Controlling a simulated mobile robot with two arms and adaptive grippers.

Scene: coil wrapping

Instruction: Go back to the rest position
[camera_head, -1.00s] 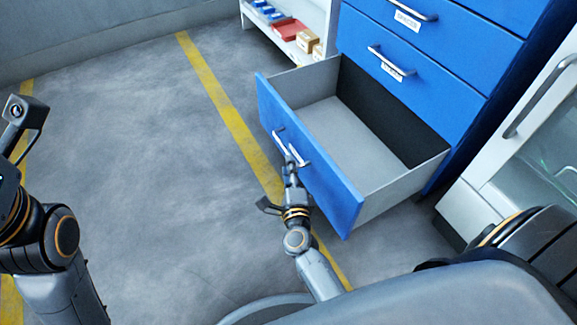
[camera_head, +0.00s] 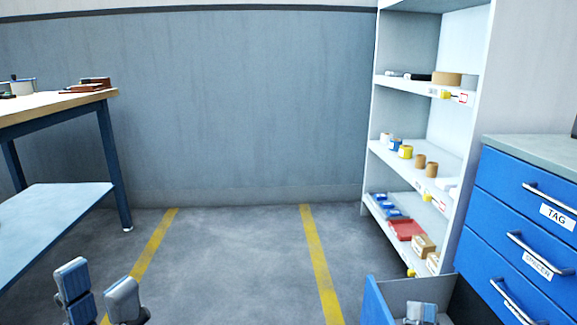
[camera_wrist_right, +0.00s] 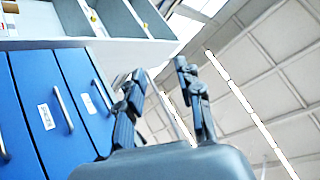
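My left gripper (camera_head: 98,295) is at the lower left of the head view, its two finger pads apart with nothing between them. My right gripper (camera_head: 421,313) only just shows at the bottom edge, in front of the open drawer (camera_head: 374,303) of the blue cabinet (camera_head: 490,215). In the right wrist view my right gripper's fingers (camera_wrist_right: 162,88) stand apart, with nothing held between them. The blue cabinet (camera_wrist_right: 35,115) is to their left there. The drawer's inside is mostly out of view.
A white shelf (camera_head: 457,160) with small boxes and rolls stands behind the cabinet. A workbench (camera_head: 60,101) with a lower shelf is at the left. The grey floor between the yellow lines (camera_head: 318,260) is clear, up to the back wall (camera_head: 240,110).

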